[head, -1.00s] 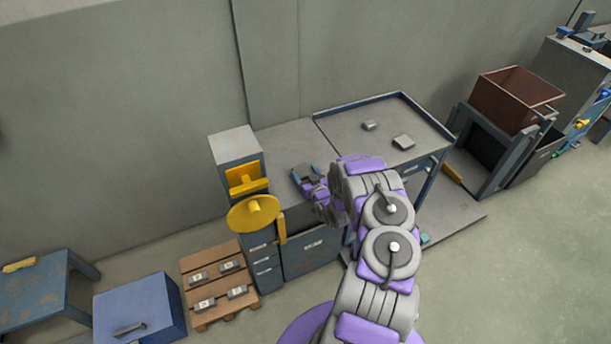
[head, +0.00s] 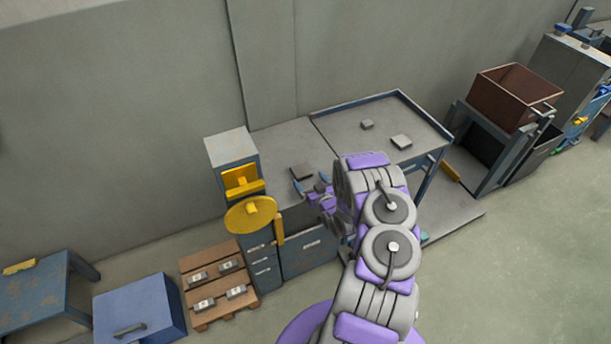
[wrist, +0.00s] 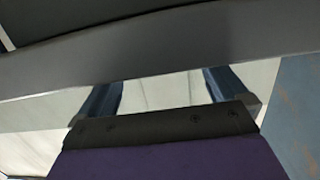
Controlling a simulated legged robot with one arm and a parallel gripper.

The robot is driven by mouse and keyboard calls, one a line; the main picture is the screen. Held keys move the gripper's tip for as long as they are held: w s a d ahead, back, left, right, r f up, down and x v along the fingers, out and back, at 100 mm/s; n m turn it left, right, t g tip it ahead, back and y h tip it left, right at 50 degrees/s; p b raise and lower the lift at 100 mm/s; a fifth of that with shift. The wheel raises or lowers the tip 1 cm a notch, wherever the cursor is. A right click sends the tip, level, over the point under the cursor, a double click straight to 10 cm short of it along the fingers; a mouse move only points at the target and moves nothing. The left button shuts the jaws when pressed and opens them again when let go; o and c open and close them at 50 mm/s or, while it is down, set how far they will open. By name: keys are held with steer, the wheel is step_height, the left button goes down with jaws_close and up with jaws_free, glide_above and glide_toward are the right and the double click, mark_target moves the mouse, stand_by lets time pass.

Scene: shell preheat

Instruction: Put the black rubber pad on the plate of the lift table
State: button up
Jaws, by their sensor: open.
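A small dark, flat block that looks like the black rubber pad (head: 303,171) lies on the grey bench top (head: 288,137), near its front edge. My gripper (head: 310,182) is just in front of the pad, with its blue fingers apart and nothing visible between them. In the wrist view the open gripper (wrist: 165,92) faces a grey edge that crosses the picture. A dark shape at the top left corner there is too cropped to identify. I cannot tell for certain which surface is the lift table's plate.
A rimmed table (head: 337,111) adjoins the bench on the right, with two small grey blocks on it. A yellow disc (head: 251,215) on a cabinet stands left of the gripper. A pallet (head: 207,262) with several metal blocks lies lower left. A brown bin (head: 515,97) stands far right.

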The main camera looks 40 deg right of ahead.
steer(key=v, duration=0.7)
steer(key=w+d+r+g, duration=0.1)
steer(key=w+d+r+n+g, duration=0.1)
steer(key=r+g, duration=0.1)
steer(key=shift+w+r+n, duration=0.15)
steer(key=shift+w+n, duration=0.15)
steer(key=s+a+r+g, duration=0.2)
steer(key=a+r+g, duration=0.2)
steer(key=r, duration=0.5)
steer(key=s+a+r+g, duration=0.2)
steer(key=a+r+g, duration=0.2)
steer(key=r, duration=0.6)
steer(key=s+a+r+g+y, duration=0.1)
steer(key=s+a+r, duration=0.3)
steer(key=s+a, duration=0.5)
steer(key=s+a+r+g+y, duration=0.1)
steer(key=s+a+r+g, duration=0.2)
steer(key=s+a, duration=0.6)
steer(key=s+a+r+n+g+y, duration=0.1)
steer(key=s+a+r+g+y, duration=0.1)
steer(key=s+a+r, duration=0.4)
steer(key=s+a, duration=0.3)
steer(key=s, duration=0.3)
steer(key=shift+s+a+r+g, duration=0.25)
steer(key=shift+a+r+g, duration=0.05)
steer(key=shift+a, duration=0.05)
